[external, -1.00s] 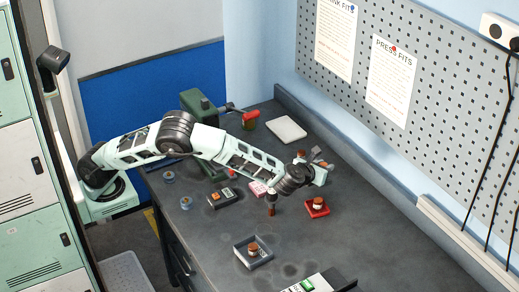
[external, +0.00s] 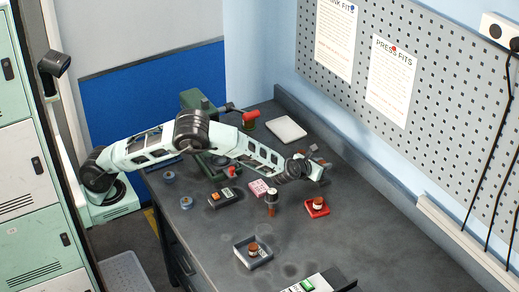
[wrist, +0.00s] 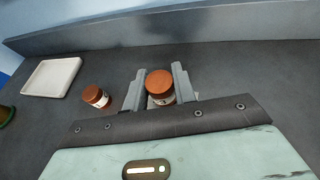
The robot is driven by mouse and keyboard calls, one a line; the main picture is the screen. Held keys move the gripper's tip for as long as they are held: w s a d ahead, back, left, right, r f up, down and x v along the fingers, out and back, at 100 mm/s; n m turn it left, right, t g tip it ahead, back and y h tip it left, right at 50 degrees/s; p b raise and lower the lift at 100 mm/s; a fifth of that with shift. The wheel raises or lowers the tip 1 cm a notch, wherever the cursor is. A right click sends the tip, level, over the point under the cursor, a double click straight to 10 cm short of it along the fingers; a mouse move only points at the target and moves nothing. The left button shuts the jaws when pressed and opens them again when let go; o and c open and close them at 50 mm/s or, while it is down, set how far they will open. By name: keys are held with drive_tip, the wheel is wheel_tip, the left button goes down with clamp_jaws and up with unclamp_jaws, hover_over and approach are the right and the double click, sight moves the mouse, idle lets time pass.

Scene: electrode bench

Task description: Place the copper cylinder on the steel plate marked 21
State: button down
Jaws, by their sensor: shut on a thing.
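My gripper (wrist: 159,85) is shut on a copper-coloured cylinder (wrist: 160,84) with a pale label. The cylinder's round top faces the wrist camera, between the two grey fingers. In the external view my gripper (external: 318,163) is over the back part of the bench, and the held cylinder is hard to make out there. A second copper-coloured cylinder with a white label (wrist: 96,96) is to the left of the fingers, apart from them. No number 21 can be read, so I cannot tell which piece is the steel plate marked 21.
A pale tray (external: 286,129) lies at the back left.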

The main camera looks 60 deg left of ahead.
drive_tip(key=shift+f, duration=0.65)
drive_tip(key=shift+f, duration=0.2)
drive_tip(key=c, duration=1.1)
unclamp_jaws()
drive_tip(key=shift+c, duration=0.2)
drive_tip(key=shift+r, duration=0.1)
drive_tip(key=shift+r, duration=0.25)
drive_tip(key=b+v, duration=0.1)
drive_tip(key=v, duration=1.1)
drive_tip(key=shift+f, duration=0.2)
